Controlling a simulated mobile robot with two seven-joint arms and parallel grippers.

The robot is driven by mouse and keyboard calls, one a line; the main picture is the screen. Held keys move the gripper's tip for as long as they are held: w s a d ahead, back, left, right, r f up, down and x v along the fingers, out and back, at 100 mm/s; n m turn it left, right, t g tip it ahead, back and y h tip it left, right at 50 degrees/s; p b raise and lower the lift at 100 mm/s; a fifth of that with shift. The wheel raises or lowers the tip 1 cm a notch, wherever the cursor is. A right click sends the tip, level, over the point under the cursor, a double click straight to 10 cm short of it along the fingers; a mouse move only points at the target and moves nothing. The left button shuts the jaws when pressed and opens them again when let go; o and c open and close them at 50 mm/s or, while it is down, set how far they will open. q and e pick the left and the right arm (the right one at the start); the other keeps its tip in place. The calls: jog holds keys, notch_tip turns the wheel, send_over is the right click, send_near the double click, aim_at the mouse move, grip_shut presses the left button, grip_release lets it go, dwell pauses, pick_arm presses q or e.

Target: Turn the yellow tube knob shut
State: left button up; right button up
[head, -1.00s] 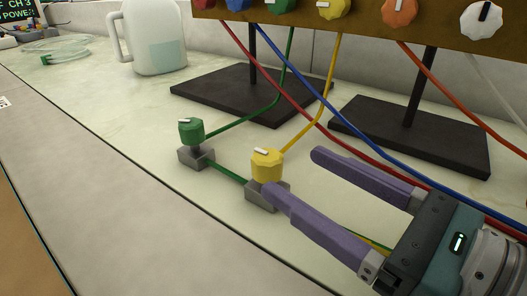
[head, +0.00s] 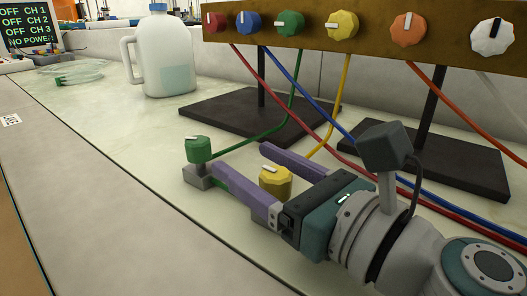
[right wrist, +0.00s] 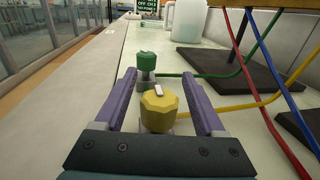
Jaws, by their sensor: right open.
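The yellow tube knob (head: 276,182) is a faceted yellow cap with a white pointer bar on top, on the bench at the yellow tube's lower end. My right gripper (head: 242,157) is open, its purple fingers reaching along both sides of the knob. In the right wrist view the yellow knob (right wrist: 158,112) stands between the open fingers (right wrist: 158,76), near the palm, with gaps that look small. Its white bar points roughly away from the palm. The knob's grey base is mostly hidden. My left gripper is not in view.
A green knob (head: 197,148) on a grey block stands just beyond the fingertips. A brown panel (head: 375,38) with several coloured knobs is above two black stand bases (head: 235,112). Red, blue and orange tubes hang at the right. A white jug (head: 160,60) stands behind.

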grip_shut()
dwell(0.5)
jog(key=shift+n+g+y, duration=0.3)
jog(key=shift+y, duration=0.1)
jog(key=n+g+y+b, duration=0.1)
jog(key=n+g+y, duration=0.1)
jog(key=g, duration=0.1)
jog(key=n+g+y+b, duration=0.1)
jog(key=shift+s+a+f+n+g+b, duration=0.15)
jog(key=shift+s+a+n+g+b, duration=0.15)
jog(key=shift+s+n+g, duration=0.1)
jog(key=shift+s+n+g+y+b, duration=0.25)
jog(key=shift+n+g+y+b, duration=0.3)
jog(key=shift+n+g, duration=0.4)
jog(key=shift+a+g, duration=0.1)
jog(key=shift+g, duration=0.35)
grip_release()
